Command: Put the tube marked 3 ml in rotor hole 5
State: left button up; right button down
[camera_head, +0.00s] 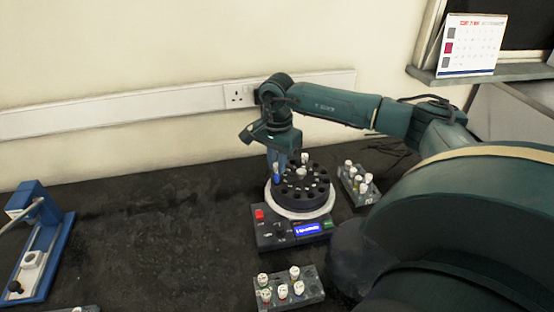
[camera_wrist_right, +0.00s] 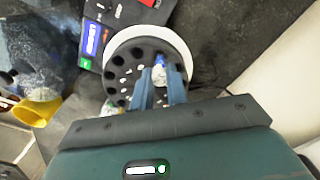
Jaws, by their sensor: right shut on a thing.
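My right gripper (camera_head: 276,160) reaches down over the left edge of the black rotor (camera_head: 318,196). Its blue fingers, also in the wrist view (camera_wrist_right: 160,90), are shut on a white-capped tube (camera_head: 276,169) with blue below the cap. The tube also shows between the fingertips in the wrist view (camera_wrist_right: 160,72). It looks upright at the rotor's outer ring; I cannot tell whether its lower end is inside a hole. Its volume mark and the hole numbers are too small to read. Another white-capped tube (camera_head: 305,157) stands at the rotor's back. My left gripper is not in view.
The centrifuge's control box (camera_head: 268,236) has a red button and lit display. Racks of white-capped tubes stand in front (camera_head: 313,290) and at right (camera_head: 366,197). A blue-and-white device (camera_head: 50,262) stands far left. The bench between is clear. A wall lies behind.

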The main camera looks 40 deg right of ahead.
aim_at(277, 181)
dwell(0.3)
jog(key=shift+f, duration=0.1)
dwell(0.8)
jog(key=shift+f+b, duration=0.6)
dwell(0.7)
jog(key=shift+f, duration=0.15)
jog(key=shift+f+b, duration=0.9)
jog(key=shift+f, duration=0.2)
jog(key=c, duration=1)
grip_release()
